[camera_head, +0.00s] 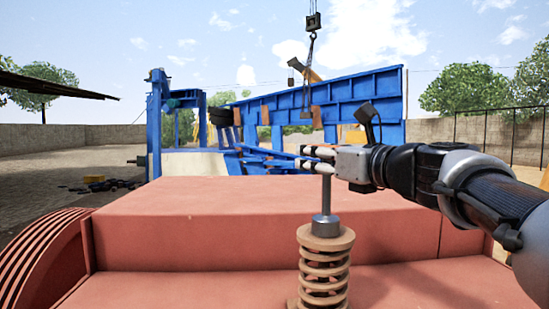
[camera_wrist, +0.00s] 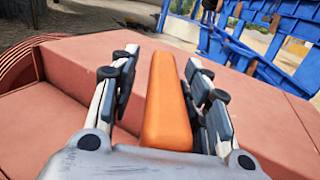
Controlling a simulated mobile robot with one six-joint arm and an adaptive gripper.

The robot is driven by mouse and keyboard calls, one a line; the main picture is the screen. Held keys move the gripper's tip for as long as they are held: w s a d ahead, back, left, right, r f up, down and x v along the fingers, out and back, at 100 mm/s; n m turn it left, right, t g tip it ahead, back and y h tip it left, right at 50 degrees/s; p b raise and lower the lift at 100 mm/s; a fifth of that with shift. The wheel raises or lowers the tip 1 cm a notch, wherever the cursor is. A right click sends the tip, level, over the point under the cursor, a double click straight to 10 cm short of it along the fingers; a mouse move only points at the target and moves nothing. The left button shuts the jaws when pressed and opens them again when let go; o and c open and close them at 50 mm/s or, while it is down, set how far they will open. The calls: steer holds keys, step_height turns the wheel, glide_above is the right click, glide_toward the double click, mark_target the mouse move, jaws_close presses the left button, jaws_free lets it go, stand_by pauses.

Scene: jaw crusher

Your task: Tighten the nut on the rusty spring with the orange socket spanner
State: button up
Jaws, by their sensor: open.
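The rusty spring (camera_head: 325,270) stands upright on the red machine body in the head view. The grey shaft (camera_head: 326,198) of the socket spanner stands upright on top of it, with the wider socket (camera_head: 325,227) against the spring's top. The nut is not visible. The spanner's orange handle (camera_wrist: 167,105) shows in the wrist view, lying between the two fingers of my gripper (camera_wrist: 162,62). The fingers are apart, with a gap on each side of the handle. In the head view my gripper (camera_head: 316,160) reaches in from the right at the top of the shaft.
The red machine body (camera_head: 210,215) fills the foreground, with a ribbed round guard (camera_head: 40,260) at the left. A blue steel frame (camera_head: 340,100) stands behind it. A crane hook (camera_head: 312,22) hangs above. The air around the spanner is free.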

steer(key=shift+s+d+r, duration=0.1)
steer(key=shift+s+d, duration=0.05)
steer(key=shift+s, duration=0.1)
steer(key=shift+c, duration=0.2)
steer(key=shift+w, duration=0.15)
steer(key=c, duration=0.4)
jaws_close()
steer(key=shift+n+g+y, duration=0.3)
steer(key=shift+n+y, duration=0.1)
steer(key=shift+y, duration=0.2)
steer(key=shift+r+p, duration=1.4)
steer(key=shift+p, duration=0.15)
stand_by(0.9)
steer(key=shift+r+p, duration=1.45)
